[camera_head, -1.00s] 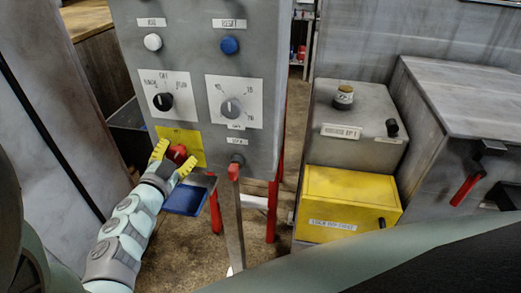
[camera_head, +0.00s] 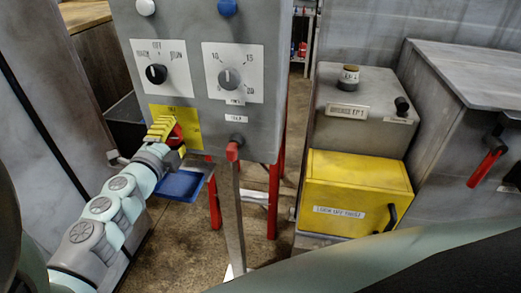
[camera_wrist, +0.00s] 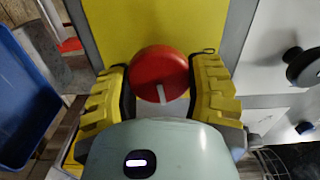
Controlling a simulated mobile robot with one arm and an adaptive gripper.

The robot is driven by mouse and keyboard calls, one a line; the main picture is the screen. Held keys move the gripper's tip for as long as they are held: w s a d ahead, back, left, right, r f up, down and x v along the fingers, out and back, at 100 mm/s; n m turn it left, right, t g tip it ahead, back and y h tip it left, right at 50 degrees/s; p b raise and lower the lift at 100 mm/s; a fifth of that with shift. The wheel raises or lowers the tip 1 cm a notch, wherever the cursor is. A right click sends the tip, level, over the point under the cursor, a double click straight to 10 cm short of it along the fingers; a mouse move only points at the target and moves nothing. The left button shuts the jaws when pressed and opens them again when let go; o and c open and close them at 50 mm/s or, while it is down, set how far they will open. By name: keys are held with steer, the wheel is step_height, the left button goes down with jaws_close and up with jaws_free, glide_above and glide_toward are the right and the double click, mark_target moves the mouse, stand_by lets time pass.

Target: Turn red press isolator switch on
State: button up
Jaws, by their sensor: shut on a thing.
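The red isolator switch (camera_head: 174,136) sits on a yellow plate (camera_head: 189,115) at the lower left of the grey control panel. In the wrist view the round red switch (camera_wrist: 158,68) has a white mark pointing down the picture. My gripper (camera_head: 171,138) has its yellow fingers around the switch. In the wrist view my gripper (camera_wrist: 161,74) has one finger on each side of the knob, shut on it. The fingers partly hide the switch in the head view.
Above are a black selector (camera_head: 156,74) and a grey dial (camera_head: 229,78). A blue tray (camera_head: 179,186) is below my gripper. A yellow box (camera_head: 357,190) stands at right.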

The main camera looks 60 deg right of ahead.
steer(key=shift+f+m+b, duration=0.15)
steer(key=shift+m+b, duration=0.15)
steer(key=shift+m, duration=0.2)
steer(key=o, duration=1.2)
steer(key=shift+v, duration=6)
